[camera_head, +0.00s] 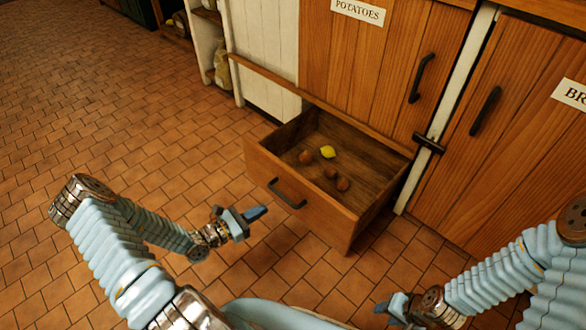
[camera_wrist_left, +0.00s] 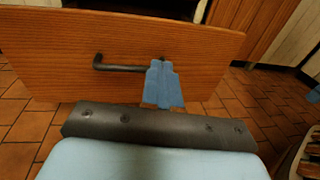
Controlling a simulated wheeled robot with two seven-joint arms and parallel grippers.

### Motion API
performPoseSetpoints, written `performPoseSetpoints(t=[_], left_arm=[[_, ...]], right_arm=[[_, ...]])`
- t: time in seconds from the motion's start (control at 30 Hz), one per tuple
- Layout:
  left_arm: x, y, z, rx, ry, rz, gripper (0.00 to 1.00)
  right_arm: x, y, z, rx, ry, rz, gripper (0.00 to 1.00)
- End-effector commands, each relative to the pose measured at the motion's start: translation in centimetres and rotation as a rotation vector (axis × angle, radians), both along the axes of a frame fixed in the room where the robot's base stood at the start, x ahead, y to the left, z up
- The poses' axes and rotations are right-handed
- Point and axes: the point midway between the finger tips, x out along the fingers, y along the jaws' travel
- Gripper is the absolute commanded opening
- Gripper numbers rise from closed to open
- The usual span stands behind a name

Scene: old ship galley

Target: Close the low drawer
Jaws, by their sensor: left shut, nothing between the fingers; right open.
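The low drawer (camera_head: 300,212) is a wooden drawer pulled out from the cabinet near the floor. Its dark bar handle (camera_head: 287,194) is on its front, which also shows in the left wrist view (camera_wrist_left: 60,45). Inside lie a yellow lemon (camera_head: 327,152) and several brown round items (camera_head: 331,173). My left gripper (camera_head: 257,213) is shut and empty, in front of the drawer's front, left of and below the handle; in the left wrist view its blue fingers (camera_wrist_left: 162,85) overlap the handle's right end. Contact cannot be told. My right gripper (camera_head: 383,307) is open, low at the bottom right.
Cabinet doors (camera_head: 440,75) with dark handles stand above and right of the drawer, one labelled POTATOES. The tiled floor (camera_head: 130,120) to the left is clear. A sack (camera_head: 222,75) stands beyond.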

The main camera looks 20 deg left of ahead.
Motion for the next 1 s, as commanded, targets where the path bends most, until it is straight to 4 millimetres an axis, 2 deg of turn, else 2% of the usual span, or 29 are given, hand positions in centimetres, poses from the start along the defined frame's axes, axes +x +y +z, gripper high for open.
performPoseSetpoints(t=[0.03,0.1,0.2,0.37,0.6,0.8,1.0], left_arm=[[0.2,2.1,0.2,-0.020,-0.017,0.079,0.00],[0.6,3.8,0.5,-0.034,-0.034,0.144,0.00],[1.1,4.3,0.5,-0.042,-0.040,0.171,0.00],[3.3,3.3,0.5,-0.042,-0.041,0.166,0.00],[8.1,1.2,0.5,-0.042,-0.040,0.163,0.00],[11.4,-0.2,0.5,-0.040,-0.040,0.163,0.00],[13.2,-0.9,0.5,-0.039,-0.039,0.163,0.00]], right_arm=[[0.0,0.0,0.0,0.000,0.001,0.000,0.43],[0.0,0.0,0.0,0.000,0.001,0.000,0.43],[-0.1,0.0,0.0,0.000,0.001,0.000,0.43],[-0.1,0.0,-0.2,0.000,0.002,0.001,0.43],[-0.1,0.1,-0.6,0.001,0.002,0.002,0.43],[-0.1,0.1,-0.9,0.003,0.003,0.002,0.43],[-0.1,0.1,-1.1,0.004,0.003,0.002,0.43]])
